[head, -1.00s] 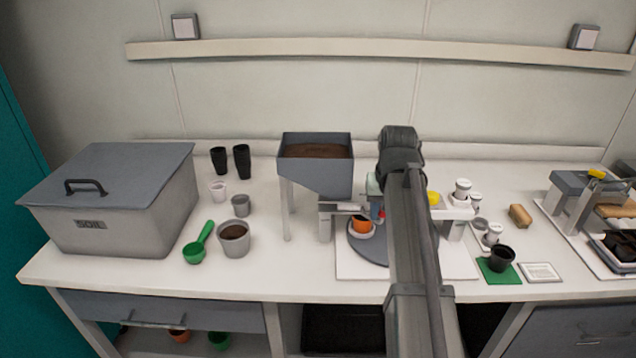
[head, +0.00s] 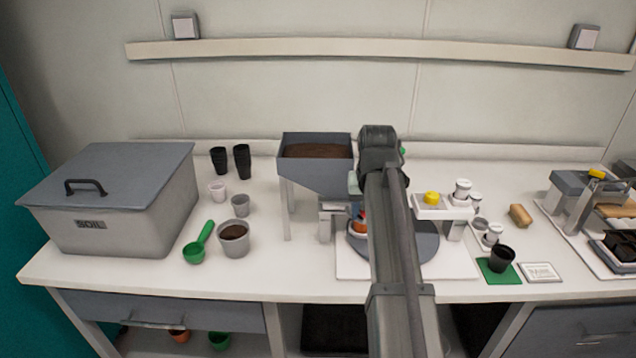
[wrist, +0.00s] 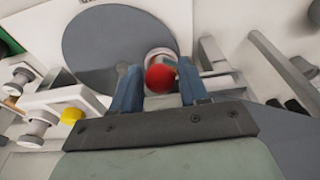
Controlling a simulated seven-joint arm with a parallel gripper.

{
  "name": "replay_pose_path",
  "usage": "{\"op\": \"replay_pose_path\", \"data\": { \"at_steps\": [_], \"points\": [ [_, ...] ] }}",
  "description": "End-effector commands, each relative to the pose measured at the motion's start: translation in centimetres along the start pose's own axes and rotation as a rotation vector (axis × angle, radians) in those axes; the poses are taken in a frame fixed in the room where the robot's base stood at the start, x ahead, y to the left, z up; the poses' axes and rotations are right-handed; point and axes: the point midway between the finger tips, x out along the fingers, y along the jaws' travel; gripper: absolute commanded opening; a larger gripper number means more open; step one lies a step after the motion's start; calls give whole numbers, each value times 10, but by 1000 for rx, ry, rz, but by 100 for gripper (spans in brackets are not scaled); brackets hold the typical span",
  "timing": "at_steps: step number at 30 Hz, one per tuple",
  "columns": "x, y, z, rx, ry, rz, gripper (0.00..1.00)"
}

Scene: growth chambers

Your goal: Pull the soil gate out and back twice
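The grey hopper (head: 330,178), with dark soil in its top, stands on legs at mid-bench in the head view. The soil gate's red knob (wrist: 160,77) lies between my gripper's blue fingers (wrist: 160,85) in the wrist view. The fingers sit close on both sides of the knob and appear shut on it. In the head view, the knob (head: 363,213) is small at the hopper's right side, partly behind my arm. The gate plate itself is mostly hidden. An orange pot (head: 358,227) is below the outlet, partly covered by my arm.
A grey turntable (head: 425,246) lies under my arm. To its right is a white stand (head: 440,210) with a yellow knob. The soil bin (head: 120,205), a green scoop (head: 196,250) and a soil-filled cup (head: 234,246) are at the left. A black pot (head: 501,259) stands at the right.

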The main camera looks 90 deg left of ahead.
Motion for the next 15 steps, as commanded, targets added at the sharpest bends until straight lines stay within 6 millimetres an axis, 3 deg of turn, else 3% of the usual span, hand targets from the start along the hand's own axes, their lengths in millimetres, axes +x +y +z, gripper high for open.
{"op": "replay_pose_path", "data": {
  "at_steps": [3, 15],
  "points": [
    [0, 0, 0, 0, -1, 0, 55],
    [-5, 0, -1, 0, -1, 0, 55]
  ]
}}
